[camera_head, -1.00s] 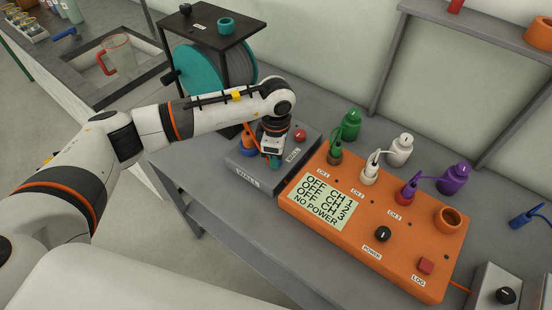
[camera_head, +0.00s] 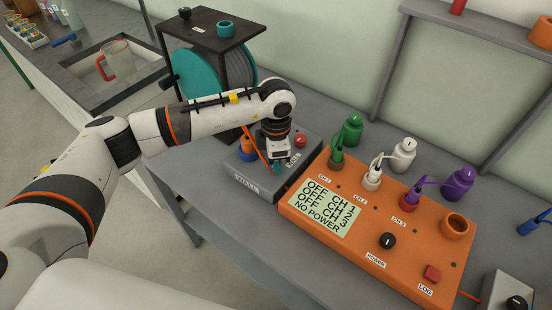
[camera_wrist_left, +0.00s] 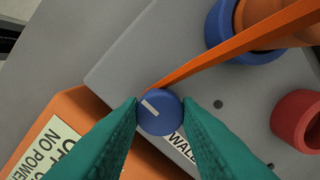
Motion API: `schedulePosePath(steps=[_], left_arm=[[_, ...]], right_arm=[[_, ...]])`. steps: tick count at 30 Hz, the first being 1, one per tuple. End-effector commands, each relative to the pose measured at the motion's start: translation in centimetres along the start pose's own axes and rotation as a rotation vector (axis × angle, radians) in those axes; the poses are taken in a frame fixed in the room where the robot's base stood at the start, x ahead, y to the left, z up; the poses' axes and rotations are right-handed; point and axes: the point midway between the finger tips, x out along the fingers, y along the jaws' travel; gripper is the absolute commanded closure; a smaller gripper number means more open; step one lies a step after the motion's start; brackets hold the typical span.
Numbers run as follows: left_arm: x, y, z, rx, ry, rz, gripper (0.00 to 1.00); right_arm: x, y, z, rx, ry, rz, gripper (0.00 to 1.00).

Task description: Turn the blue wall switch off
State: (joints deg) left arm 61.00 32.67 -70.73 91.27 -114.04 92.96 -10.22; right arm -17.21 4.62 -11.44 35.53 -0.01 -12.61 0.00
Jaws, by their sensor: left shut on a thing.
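The blue wall switch is a round blue knob (camera_wrist_left: 160,112) with a white pointer line, on the grey wall box (camera_head: 262,184). In the left wrist view its pointer slants toward the upper left. My left gripper (camera_wrist_left: 162,110) has its two teal fingertips on either side of the knob, shut on it. In the head view the left gripper (camera_head: 277,168) reaches down onto the box from above, and its wrist hides most of the knob. My right gripper is not in view.
An orange cable (camera_wrist_left: 235,45) runs to a blue-ringed socket (camera_wrist_left: 228,28) beside the knob. A red part (camera_wrist_left: 298,118) stands to its right. The orange channel box (camera_head: 375,262) stands close by; its display (camera_head: 320,207) reads OFF for several channels and NO POWER.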

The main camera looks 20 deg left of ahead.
Motion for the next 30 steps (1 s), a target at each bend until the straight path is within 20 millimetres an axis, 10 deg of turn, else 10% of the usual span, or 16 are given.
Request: schedulePosePath(steps=[4,5,8,20,30], left_arm=[[-0.1,-0.1,0.0,-0.003,0.002,-0.002,0.93],[-0.1,-0.1,0.0,-0.003,0.002,-0.002,0.65],[-0.1,-0.1,0.0,-0.002,0.002,-0.002,0.49],[-0.8,-0.1,-0.1,0.0,0.004,-0.004,0.48],[-7.4,-0.1,-0.1,0.001,0.004,-0.006,0.48]], right_arm=[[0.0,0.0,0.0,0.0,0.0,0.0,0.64],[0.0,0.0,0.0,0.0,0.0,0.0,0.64],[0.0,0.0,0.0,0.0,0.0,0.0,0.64],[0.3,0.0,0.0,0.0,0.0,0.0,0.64],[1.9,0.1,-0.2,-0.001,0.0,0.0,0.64]])
